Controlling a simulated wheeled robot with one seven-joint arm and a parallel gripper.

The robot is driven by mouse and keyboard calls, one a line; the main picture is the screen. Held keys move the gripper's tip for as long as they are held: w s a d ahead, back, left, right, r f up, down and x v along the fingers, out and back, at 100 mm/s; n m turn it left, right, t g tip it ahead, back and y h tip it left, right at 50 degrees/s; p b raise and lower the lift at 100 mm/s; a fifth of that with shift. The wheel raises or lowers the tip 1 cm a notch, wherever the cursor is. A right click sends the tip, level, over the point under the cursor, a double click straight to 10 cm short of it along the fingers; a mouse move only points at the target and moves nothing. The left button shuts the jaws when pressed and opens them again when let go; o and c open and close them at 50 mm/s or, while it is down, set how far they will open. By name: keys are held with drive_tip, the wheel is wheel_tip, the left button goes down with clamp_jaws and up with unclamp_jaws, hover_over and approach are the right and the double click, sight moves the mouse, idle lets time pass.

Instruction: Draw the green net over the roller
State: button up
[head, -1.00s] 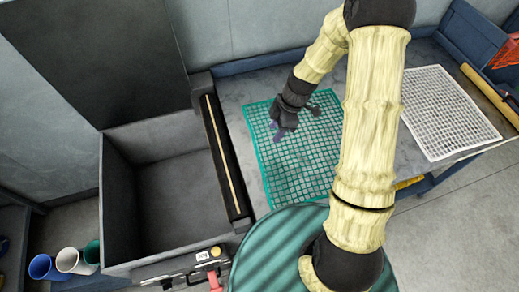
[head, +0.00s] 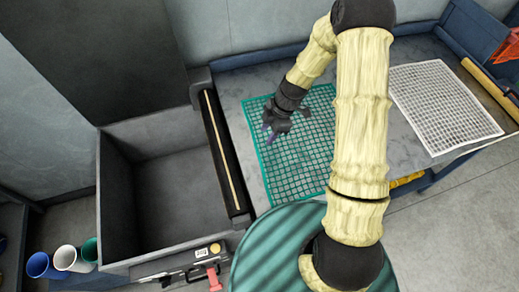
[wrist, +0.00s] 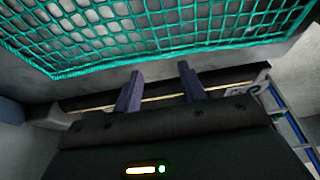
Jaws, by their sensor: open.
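The green net (head: 312,160) lies flat on the grey table, right of the roller. The roller (head: 224,155) is a dark bar with a pale stripe along the edge of an open grey bin. My gripper (head: 267,135) is open and empty over the net's left part, near the edge facing the roller. In the wrist view my two fingers (wrist: 160,72) are spread apart, with the green net (wrist: 170,30) above them and the roller (wrist: 215,82) behind. Whether the fingers touch the net cannot be told. My arm hides part of the net's right side.
The grey bin (head: 170,195) left of the roller looks empty. A white net (head: 445,105) lies on the table at right, beside a yellow roll (head: 488,88). A red handle (head: 213,279) sits at the bin's front. Several cups (head: 66,258) stand at lower left.

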sight(259, 149)
drive_tip(key=shift+b+x, duration=2.05)
drive_tip(key=shift+x, duration=1.1)
drive_tip(key=shift+c, duration=0.2)
clamp_jaws()
drive_tip(key=shift+r, duration=0.1)
wheel_tip(259, 149, up, 7)
drive_tip(key=p, duration=0.4)
drive_tip(key=shift+f+b, duration=0.4)
drive_tip(key=shift+f, duration=0.25)
drive_tip(key=shift+w, duration=0.1)
